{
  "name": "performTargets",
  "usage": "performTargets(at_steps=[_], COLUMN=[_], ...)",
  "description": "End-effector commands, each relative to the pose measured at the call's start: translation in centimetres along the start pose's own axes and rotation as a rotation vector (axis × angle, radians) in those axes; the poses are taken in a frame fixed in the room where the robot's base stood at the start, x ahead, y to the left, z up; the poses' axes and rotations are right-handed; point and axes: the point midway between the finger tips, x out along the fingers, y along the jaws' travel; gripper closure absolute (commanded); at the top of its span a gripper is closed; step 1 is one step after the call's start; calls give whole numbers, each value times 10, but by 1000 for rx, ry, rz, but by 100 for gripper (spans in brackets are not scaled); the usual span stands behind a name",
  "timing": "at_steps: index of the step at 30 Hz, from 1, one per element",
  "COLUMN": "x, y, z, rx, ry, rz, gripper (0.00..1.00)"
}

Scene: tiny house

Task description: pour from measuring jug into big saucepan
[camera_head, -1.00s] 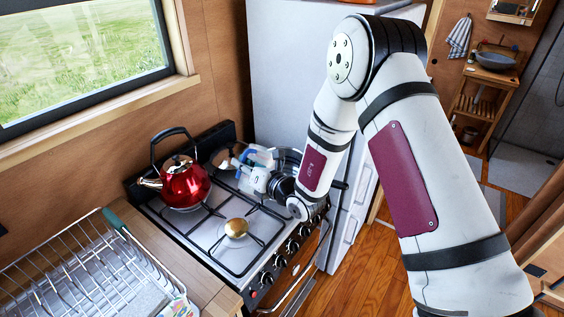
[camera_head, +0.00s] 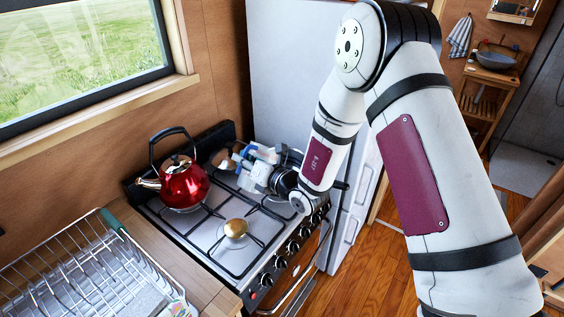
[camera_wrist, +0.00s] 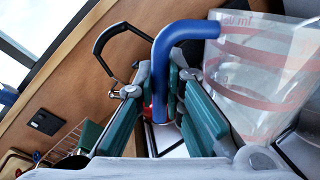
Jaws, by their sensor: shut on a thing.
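The measuring jug (camera_wrist: 258,75) is clear with red markings and a blue handle, and fills the upper right of the wrist view. My gripper (camera_wrist: 166,88) has its green-padded fingers shut on the jug's blue handle. The jug appears tipped in the wrist view; I cannot see any contents. In the head view, my gripper (camera_head: 258,172) is over the back right of the stove, and the jug is mostly hidden there. I cannot clearly make out the big saucepan; a dark shape behind my gripper is largely covered by my wrist.
A red kettle (camera_head: 184,184) stands on the back left of the stove (camera_head: 205,240). The front burner with a brass-coloured cap (camera_head: 236,228) is bare. A wire dish rack (camera_head: 90,270) sits on the left counter. A white fridge (camera_head: 300,70) stands beyond the stove.

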Motion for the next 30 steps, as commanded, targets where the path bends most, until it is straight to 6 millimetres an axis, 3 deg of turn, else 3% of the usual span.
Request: performTargets(at_steps=[30], x=[0], y=[2], z=[14], rx=[66], ry=[9], rz=[3], gripper=[100])
